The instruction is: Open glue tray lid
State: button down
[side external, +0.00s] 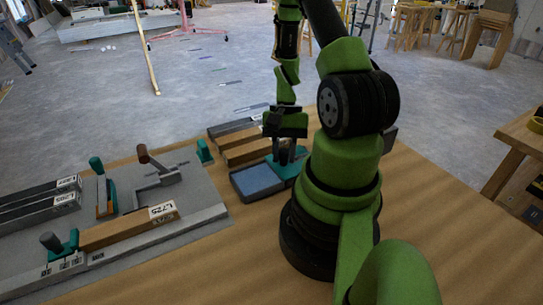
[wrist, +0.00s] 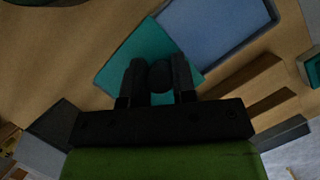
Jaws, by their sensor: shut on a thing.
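The glue tray (side external: 258,181) is a grey box with a blue inside, standing on the wooden table left of my arm. Its blue inside shows uncovered in the side view and in the wrist view (wrist: 218,28). The teal lid (side external: 290,170) is at the tray's right end; in the wrist view (wrist: 142,52) it lies beside the blue area. A dark round knob (wrist: 160,77) stands on the lid. My gripper (wrist: 159,80) is shut on this knob, with one finger on each side. In the side view my gripper (side external: 285,154) points down over the lid, and its fingertips are partly hidden.
Wooden bars (side external: 243,147) lie just behind the tray. A grey fixture board (side external: 205,195) with clamps, teal stops and a labelled wooden bar (side external: 130,229) is on the left. The table (side external: 225,270) is bare in front of the tray.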

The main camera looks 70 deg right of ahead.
jog(key=shift+d, duration=0.1)
jog(key=c, duration=0.9)
grip_release()
jog(key=shift+r, duration=0.15)
jog(key=v, duration=0.9)
jog(key=shift+w+r, duration=0.1)
jog(key=shift+r, duration=0.25)
jog(key=w+a+r+n+t+h, duration=0.2)
jog(key=w+a+r+n, duration=0.15)
jog(key=a+r, duration=0.35)
jog(key=w+a+r+n+t+h, duration=0.2)
jog(key=a+r+n, duration=0.2)
jog(key=a+r, duration=0.3)
jog(key=s+a+r+n+t, duration=0.1)
jog(key=a, duration=0.1)
jog(key=s+a+r+n+t+y, duration=0.1)
jog(key=a+n, duration=0.1)
jog(key=a, duration=0.1)
jog(key=s+a+r+n+t, duration=0.1)
jog(key=s+a+r+t, duration=0.1)
jog(key=shift+a, duration=0.2)
